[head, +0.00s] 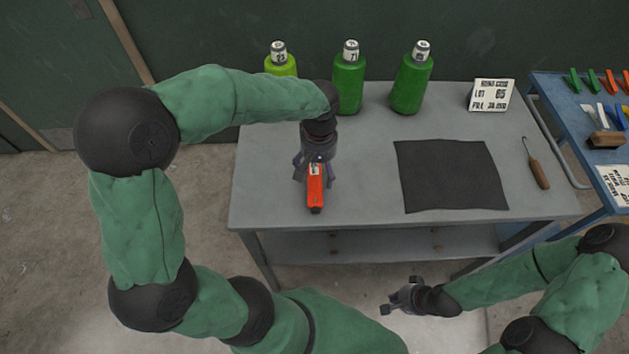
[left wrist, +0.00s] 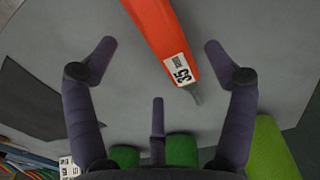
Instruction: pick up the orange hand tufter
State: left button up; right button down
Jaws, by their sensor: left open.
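The orange hand tufter (head: 315,194) lies on the grey table near its left front, its long body pointing toward the front edge. My left gripper (head: 315,169) is above its far end, open, and hides part of it. In the left wrist view, the tufter (left wrist: 165,38) comes in from the top, with a white label reading 35 and a metal tip. It passes between the spread dark fingers of the left gripper (left wrist: 160,52), with a gap on each side. My right gripper (head: 400,294) is empty, fingers apart, in front of the table.
The grey table (head: 270,190) also holds several things: green cones (head: 348,82) along the back, a label card (head: 491,95), a dark square mat (head: 450,175) and a wooden-handled hook (head: 538,170). A blue table (head: 570,110) with tools stands at the right.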

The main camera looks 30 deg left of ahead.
aim_at(318, 177)
pick_arm(q)
jog(key=shift+w+a+f+b, duration=0.1)
jog(key=shift+f+b, duration=1.05)
jog(key=shift+f, duration=1.55)
jog(key=shift+c, duration=0.3)
jog(key=shift+r, duration=0.1)
jog(key=c, duration=1.4)
